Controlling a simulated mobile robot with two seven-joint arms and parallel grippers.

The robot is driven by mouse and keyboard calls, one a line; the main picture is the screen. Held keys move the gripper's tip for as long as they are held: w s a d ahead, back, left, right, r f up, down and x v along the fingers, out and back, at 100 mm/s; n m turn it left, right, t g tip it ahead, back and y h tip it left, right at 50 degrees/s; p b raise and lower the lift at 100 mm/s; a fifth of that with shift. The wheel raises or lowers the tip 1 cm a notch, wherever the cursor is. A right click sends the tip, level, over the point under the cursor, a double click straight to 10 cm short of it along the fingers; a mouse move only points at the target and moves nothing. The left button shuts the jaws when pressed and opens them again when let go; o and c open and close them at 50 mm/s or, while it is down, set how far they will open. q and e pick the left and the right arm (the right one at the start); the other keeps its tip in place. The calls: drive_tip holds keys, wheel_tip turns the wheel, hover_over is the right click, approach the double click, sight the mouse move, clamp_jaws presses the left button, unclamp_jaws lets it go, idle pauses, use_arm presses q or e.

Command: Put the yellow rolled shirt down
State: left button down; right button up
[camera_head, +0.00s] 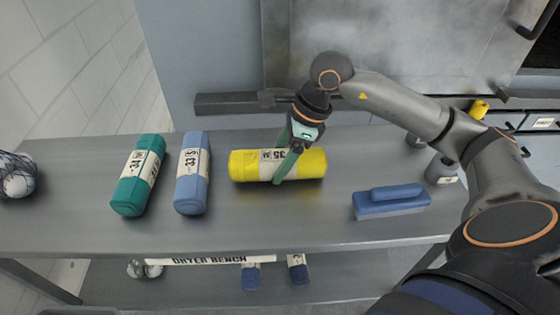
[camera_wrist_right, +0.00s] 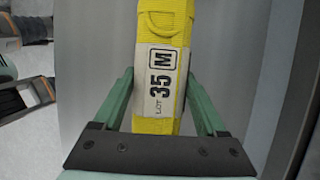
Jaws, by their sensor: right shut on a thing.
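The yellow rolled shirt (camera_head: 308,164) lies crosswise at the middle of the bench top in the head view, with a pale label reading 35 M. My right gripper (camera_head: 281,178) reaches down over it and is shut on it near the label. In the right wrist view the yellow rolled shirt (camera_wrist_right: 163,28) runs between the two green fingers of the right gripper (camera_wrist_right: 163,100). The shirt looks level and at or very close to the bench surface; I cannot tell if it bears its weight. My left gripper is not in view.
A green roll (camera_head: 138,176) and a blue roll (camera_head: 192,173) lie left of the shirt on the dryer bench (camera_head: 270,225). A blue brush-like block (camera_head: 391,202) sits to the right. A netted bundle (camera_head: 18,176) is at the far left. The bench front is clear.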

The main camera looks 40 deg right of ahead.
drive_tip(key=shift+f, duration=0.5)
drive_tip(key=shift+f, duration=0.2)
drive_tip(key=o, duration=1.5)
drive_tip(key=shift+r, duration=0.15)
drive_tip(key=v, duration=1.2)
drive_tip(key=shift+s, duration=0.1)
